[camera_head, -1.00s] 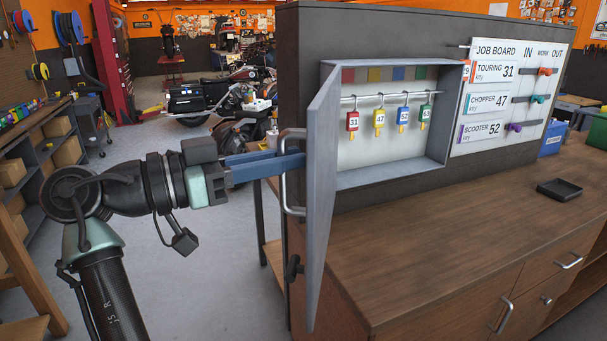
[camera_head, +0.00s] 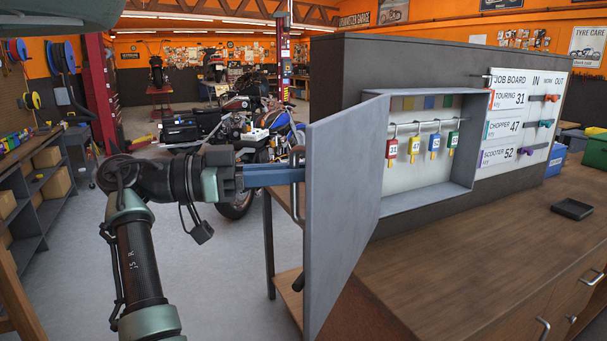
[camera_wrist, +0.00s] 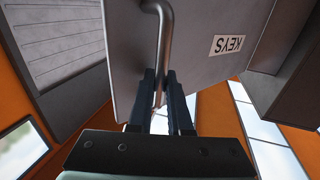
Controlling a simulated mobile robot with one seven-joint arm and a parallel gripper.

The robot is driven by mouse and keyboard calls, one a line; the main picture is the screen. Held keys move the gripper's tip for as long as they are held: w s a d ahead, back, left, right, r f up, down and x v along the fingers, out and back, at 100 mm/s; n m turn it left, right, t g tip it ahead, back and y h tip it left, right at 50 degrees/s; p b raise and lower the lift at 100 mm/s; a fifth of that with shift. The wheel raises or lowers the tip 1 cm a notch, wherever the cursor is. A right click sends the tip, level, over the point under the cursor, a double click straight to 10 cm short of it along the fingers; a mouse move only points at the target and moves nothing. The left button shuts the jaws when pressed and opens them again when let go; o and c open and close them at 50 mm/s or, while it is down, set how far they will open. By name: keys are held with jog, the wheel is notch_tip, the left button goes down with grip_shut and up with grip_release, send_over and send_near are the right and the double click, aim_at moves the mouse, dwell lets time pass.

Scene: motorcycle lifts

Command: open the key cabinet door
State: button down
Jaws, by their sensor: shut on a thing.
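The key cabinet (camera_head: 440,190) stands open on the counter's dark back panel, with its inside in plain view. Its grey door (camera_head: 345,200) stands out from the cabinet's left side, inner face showing in the head view. In the wrist view the door's outer face (camera_wrist: 205,65) carries a KEYS label (camera_wrist: 228,44). The bar handle (camera_wrist: 165,30) passes between the fingers of my gripper (camera_wrist: 161,78), which is shut on it.
Several tagged keys (camera_head: 415,148) hang from a rail in the cabinet. A job board (camera_head: 520,115) is to its right. A wooden counter (camera_head: 470,245) with a black tray (camera_head: 572,209) lies below. Clear grey floor (camera_head: 225,270) shows left of the door; motorcycles (camera_head: 240,120) stand behind.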

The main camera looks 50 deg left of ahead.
dwell(0.3)
jog(key=c, duration=1.1)
grip_release()
jog(key=b+v, duration=0.3)
jog(key=v, duration=1)
jog(key=shift+d+f, duration=0.1)
